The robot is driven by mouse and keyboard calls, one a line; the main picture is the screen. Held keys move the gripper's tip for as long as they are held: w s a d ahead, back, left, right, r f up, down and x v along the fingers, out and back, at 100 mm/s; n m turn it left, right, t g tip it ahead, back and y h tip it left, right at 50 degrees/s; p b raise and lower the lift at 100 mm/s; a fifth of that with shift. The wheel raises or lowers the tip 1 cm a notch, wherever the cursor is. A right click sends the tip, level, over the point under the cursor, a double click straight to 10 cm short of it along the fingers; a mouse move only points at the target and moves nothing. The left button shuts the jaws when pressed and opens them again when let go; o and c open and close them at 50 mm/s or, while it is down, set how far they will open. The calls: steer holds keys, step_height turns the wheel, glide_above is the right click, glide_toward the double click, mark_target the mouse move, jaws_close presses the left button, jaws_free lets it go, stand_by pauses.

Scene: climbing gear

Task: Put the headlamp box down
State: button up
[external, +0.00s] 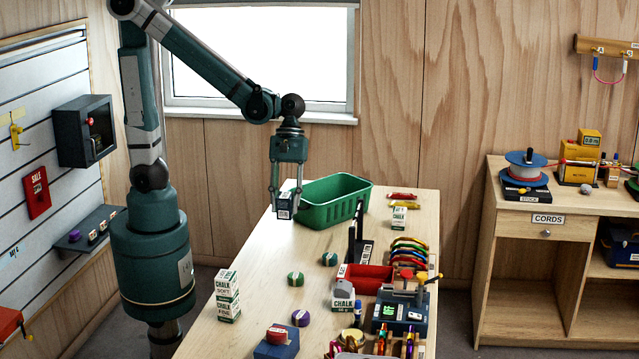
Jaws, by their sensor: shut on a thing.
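The headlamp box (284,208), a small dark box with a white label, is between the fingers of my gripper (285,198). My gripper is shut on it and points down. The box is at the far left part of the wooden table (262,258), just left of and in front of the green basket (322,216). I cannot tell whether its underside touches the table or hangs slightly above it.
Two chalk boxes (228,309) stand stacked at the table's left edge. Round green and purple items (295,279) lie mid-table. A red tray (365,278), a black stand (356,238) and coloured carabiners (410,252) fill the right side. Table left of the basket is clear.

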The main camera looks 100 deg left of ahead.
steer(key=w+a+n+t, duration=0.1)
steer(key=w+a+n, duration=0.3)
steer(key=a, duration=1.2)
steer(key=w+a+n+t, duration=0.1)
steer(key=w+a, duration=0.6)
steer(key=a, duration=1)
steer(key=s+a+f+n+t+y+p, duration=0.15)
steer(key=s+a, duration=0.25)
steer(key=a, duration=1.2)
steer(key=s+a+n, duration=0.2)
steer(key=s+a, duration=0.2)
steer(key=a, duration=1.1)
steer(key=shift+d+f, duration=0.2)
steer(key=shift+f, duration=2.45)
steer(key=shift+w+f, duration=0.1)
steer(key=shift+f, duration=3)
